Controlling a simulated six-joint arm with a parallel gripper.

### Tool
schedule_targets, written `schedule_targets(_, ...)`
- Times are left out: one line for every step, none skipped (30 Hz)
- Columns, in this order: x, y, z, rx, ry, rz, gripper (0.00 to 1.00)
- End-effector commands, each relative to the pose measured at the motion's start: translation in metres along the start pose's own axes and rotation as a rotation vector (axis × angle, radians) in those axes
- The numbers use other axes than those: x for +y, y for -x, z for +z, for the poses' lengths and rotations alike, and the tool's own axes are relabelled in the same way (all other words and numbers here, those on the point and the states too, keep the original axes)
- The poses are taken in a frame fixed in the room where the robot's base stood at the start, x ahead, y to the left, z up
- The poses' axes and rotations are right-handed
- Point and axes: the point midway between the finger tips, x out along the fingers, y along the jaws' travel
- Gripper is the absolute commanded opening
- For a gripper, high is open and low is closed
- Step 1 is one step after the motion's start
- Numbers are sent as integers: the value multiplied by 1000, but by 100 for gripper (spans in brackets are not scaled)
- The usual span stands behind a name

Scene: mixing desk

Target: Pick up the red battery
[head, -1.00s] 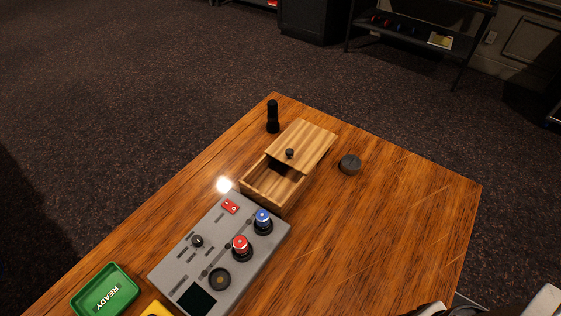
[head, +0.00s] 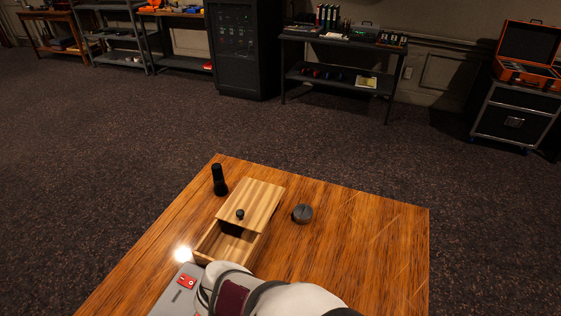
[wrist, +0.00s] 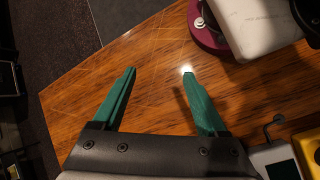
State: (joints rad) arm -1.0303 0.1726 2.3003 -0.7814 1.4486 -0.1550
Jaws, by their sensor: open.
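I cannot make out a red battery for certain in any view. Small red and blue items (head: 318,74) lie on the lower shelf of the far dark table, too small to identify. My gripper (wrist: 159,71) is open and empty, with its two green fingers spread above the wooden desk (wrist: 85,95) in the wrist view. The gripper itself does not show in the head view, where my white arm covers the front of the desk. The wooden box (head: 252,202) has its lid partly slid back; the part of its inside that shows looks empty.
A black flashlight-like cylinder (head: 219,181) stands left of the box and a dark round puck (head: 302,214) lies right of it. My arm hides most of the grey control panel (head: 172,292). A yellow object (wrist: 309,146) is at the wrist view's right. The desk's right side is clear.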

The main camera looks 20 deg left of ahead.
Motion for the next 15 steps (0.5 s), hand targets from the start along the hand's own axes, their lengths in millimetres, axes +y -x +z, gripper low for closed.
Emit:
schedule_targets(-20, 4, -21, -2, 210, 165, 76)
schedule_targets(-33, 7, -35, 3, 338, 277, 76)
schedule_targets(-51, 14, -52, 19, 525, 436, 76)
schedule_targets(-64, 25, -64, 37, 690, 567, 76)
schedule_targets(-79, 34, -74, 47, 845, 697, 76)
schedule_targets(-102, 47, -86, 56, 1030, 863, 76)
schedule_targets(-120, 55, -92, 58, 1149, 981, 76)
schedule_targets(-138, 63, -97, 58, 1251, 1089, 76)
schedule_targets(-162, 71, -100, 55, 1363, 1217, 76)
schedule_targets(-176, 76, -102, 53, 1430, 1299, 76)
schedule_targets(-189, 79, -102, 50, 1484, 1367, 76)
schedule_targets(-203, 83, -102, 45, 1535, 1438, 76)
schedule_targets(-210, 85, -102, 42, 1562, 1475, 76)
schedule_targets(-214, 86, -102, 40, 1579, 1501, 76)
schedule_targets(-215, 86, -106, 36, 1592, 1520, 76)
